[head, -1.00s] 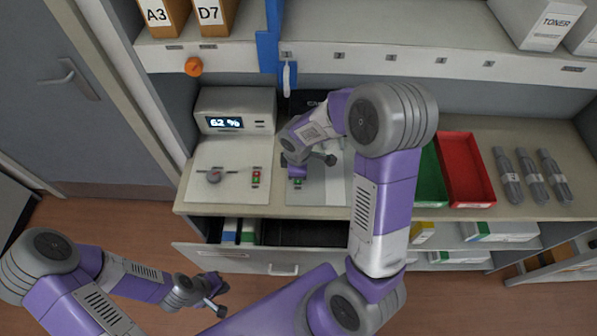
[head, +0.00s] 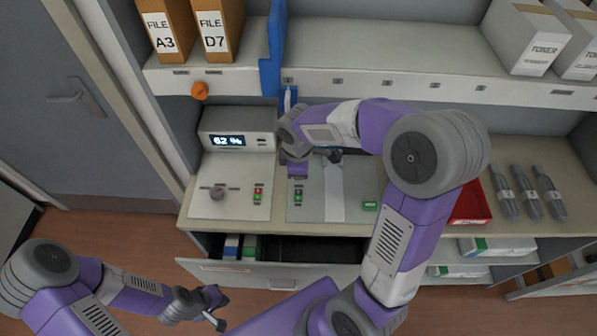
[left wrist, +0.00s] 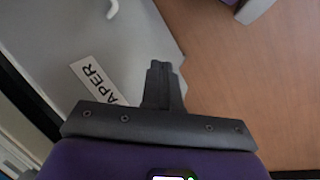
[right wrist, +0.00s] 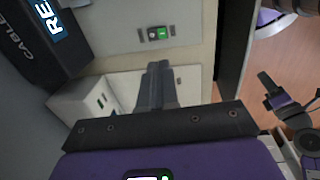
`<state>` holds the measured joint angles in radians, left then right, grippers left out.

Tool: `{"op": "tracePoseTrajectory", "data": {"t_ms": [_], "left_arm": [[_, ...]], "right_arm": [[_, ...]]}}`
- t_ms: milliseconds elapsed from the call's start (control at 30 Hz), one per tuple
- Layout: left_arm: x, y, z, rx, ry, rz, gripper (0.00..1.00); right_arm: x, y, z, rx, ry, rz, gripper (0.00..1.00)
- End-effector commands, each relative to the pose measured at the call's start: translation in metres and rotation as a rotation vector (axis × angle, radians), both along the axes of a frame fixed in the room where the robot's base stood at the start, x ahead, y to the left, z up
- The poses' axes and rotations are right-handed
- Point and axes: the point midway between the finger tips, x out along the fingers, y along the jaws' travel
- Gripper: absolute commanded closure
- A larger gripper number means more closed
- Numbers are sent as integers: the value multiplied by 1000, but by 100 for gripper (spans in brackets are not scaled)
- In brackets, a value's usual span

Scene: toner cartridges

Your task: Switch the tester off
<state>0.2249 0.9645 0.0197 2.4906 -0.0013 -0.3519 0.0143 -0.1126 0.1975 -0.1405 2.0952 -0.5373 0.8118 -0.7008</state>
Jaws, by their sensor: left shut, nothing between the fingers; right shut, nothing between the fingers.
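A grey box (head: 237,128) reads "62 %" and has a pale panel (head: 228,203) with a round knob and a red-green switch (head: 257,195) in front. To its right a second panel (head: 335,185) has another red-green switch (head: 298,197). In the right wrist view that switch (right wrist: 158,33) lies beyond my fingers, apart from them. A black unit (right wrist: 45,45) marked "CABLE" there has a partly cut-off lit display; I cannot tell which unit is the tester. My right gripper (right wrist: 160,75) is shut and empty above the panels. My left gripper (left wrist: 160,70) is shut and empty, low by the drawer.
An open drawer (head: 270,272) juts out below the counter; its "PAPER" label (left wrist: 98,82) shows in the left wrist view. A red tray (head: 470,205) and grey cartridges (head: 528,190) stand right. The shelf (head: 400,62) overhangs the back. My right arm hides part of the counter.

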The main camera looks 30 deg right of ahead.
Motion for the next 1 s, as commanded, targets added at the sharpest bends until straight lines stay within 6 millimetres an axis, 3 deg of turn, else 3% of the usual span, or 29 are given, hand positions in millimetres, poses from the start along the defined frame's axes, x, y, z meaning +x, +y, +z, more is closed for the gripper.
{"op": "tracePoseTrajectory", "data": {"t_ms": [167,500,1000], "left_arm": [[0,0,-9,0,0,0,100],[0,0,-55,0,0,0,100],[0,0,-58,0,0,0,100]], "right_arm": [[2,-1,-3,0,-2,-2,100],[12,-8,-2,-1,-9,-4,100],[12,-9,2,-1,-8,-1,100]]}}
